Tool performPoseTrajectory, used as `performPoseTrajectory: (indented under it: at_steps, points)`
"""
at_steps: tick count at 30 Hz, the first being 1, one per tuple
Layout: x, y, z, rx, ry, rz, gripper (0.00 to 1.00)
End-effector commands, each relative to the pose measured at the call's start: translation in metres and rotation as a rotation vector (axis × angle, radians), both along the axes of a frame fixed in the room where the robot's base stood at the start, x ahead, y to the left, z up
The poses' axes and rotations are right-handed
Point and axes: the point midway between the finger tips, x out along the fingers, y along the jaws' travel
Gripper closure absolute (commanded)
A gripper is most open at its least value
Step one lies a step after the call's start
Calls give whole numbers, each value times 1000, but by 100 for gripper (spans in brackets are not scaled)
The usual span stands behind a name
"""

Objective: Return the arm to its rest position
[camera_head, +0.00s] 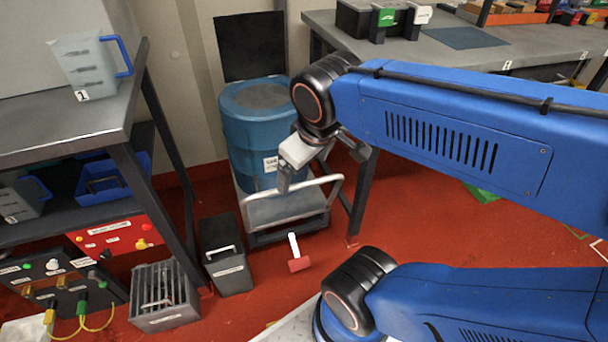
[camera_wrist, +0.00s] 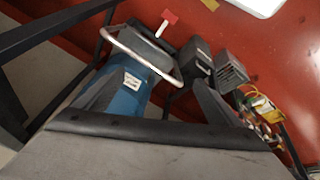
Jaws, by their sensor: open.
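My blue arm spans the right side of the head view, with its upper link reaching left to the wrist. My gripper (camera_head: 284,186) hangs from the wrist in front of the blue drum (camera_head: 249,122), pointing down. In the wrist view my gripper (camera_wrist: 155,105) shows two dark fingers spread wide at the lower middle, with nothing between them held. The blue drum also shows in the wrist view (camera_wrist: 124,95), beyond the fingers. I cannot tell whether the gripper touches the drum or the cart handle.
The drum stands on a cart (camera_head: 288,208) with a metal handle. A dark box (camera_head: 226,262), a grey slotted crate (camera_head: 165,300) and a red-and-white tool (camera_head: 298,262) are on the red floor. A left bench (camera_head: 70,125) holds a jug (camera_head: 88,66). Another bench (camera_head: 455,52) is at back right.

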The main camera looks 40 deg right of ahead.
Motion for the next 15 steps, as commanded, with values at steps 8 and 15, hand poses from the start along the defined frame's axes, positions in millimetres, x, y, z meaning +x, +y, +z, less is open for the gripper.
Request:
performPoseTrajectory:
  at_steps: [8,15]
  points:
    - [-15,11,-5,162,-51,-168,11]
    - [-15,11,-5,163,-51,-170,11]
